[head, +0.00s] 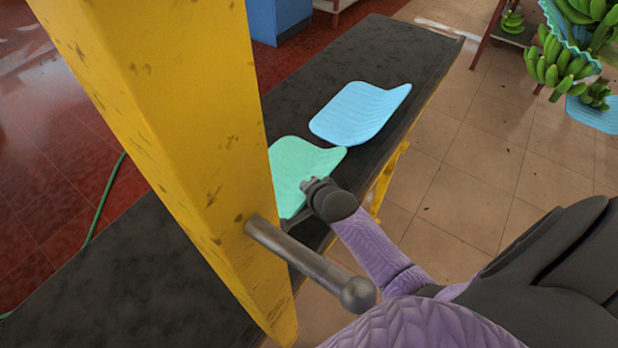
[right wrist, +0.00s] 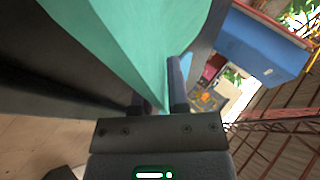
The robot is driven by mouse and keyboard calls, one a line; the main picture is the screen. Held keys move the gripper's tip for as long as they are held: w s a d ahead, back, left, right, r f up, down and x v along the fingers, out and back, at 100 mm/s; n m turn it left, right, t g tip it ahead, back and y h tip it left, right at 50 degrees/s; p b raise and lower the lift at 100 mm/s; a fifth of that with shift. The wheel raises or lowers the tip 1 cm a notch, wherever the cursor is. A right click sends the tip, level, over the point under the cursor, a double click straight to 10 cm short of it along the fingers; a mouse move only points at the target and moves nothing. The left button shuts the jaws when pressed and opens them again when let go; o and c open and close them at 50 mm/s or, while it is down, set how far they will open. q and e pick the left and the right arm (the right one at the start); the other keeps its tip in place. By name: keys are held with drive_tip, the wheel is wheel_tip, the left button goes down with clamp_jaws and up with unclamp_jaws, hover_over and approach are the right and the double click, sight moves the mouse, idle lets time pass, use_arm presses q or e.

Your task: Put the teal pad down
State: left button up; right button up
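The teal pad (head: 302,167) is at the near part of a long dark bench (head: 362,62), beside a light blue pad (head: 360,110). The yellow post hides its left end. My right gripper (head: 308,186) is at the pad's near right edge. In the right wrist view the teal pad (right wrist: 150,35) runs down between the two fingers of my right gripper (right wrist: 160,100), which looks shut on its edge. I cannot tell whether the pad touches the bench. My left gripper is not in view.
A yellow post (head: 180,130) with a grey peg (head: 310,263) stands close in front, left of my right arm. Green banana bunches (head: 560,62) hang at the upper right with another blue pad (head: 594,115). The bench's far end is bare.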

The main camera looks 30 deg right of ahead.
drive_tip(key=o, duration=0.3)
drive_tip(key=shift+r, duration=0.15)
drive_tip(key=p+v, duration=0.6)
drive_tip(key=v, duration=0.6)
